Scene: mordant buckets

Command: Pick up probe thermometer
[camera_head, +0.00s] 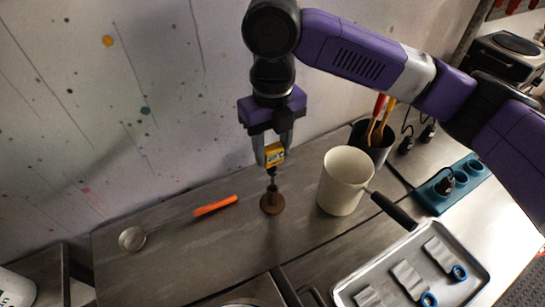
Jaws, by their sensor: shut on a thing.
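The probe thermometer (274,155) shows as a small yellow body with a dark patch on its face. My gripper (274,150) points straight down and is shut on this yellow body, one finger on each side. A dark stem runs down below it to a round brown base (272,204) on the grey worktop. I cannot tell whether the stem belongs to the thermometer or whether it touches the base.
A cream pot (344,180) with a dark handle stands close to the right. A dark holder (372,142) with coloured handles is behind it. An orange handle (216,206) and a small round metal cup (132,238) lie left. A metal tray (462,284) is front right.

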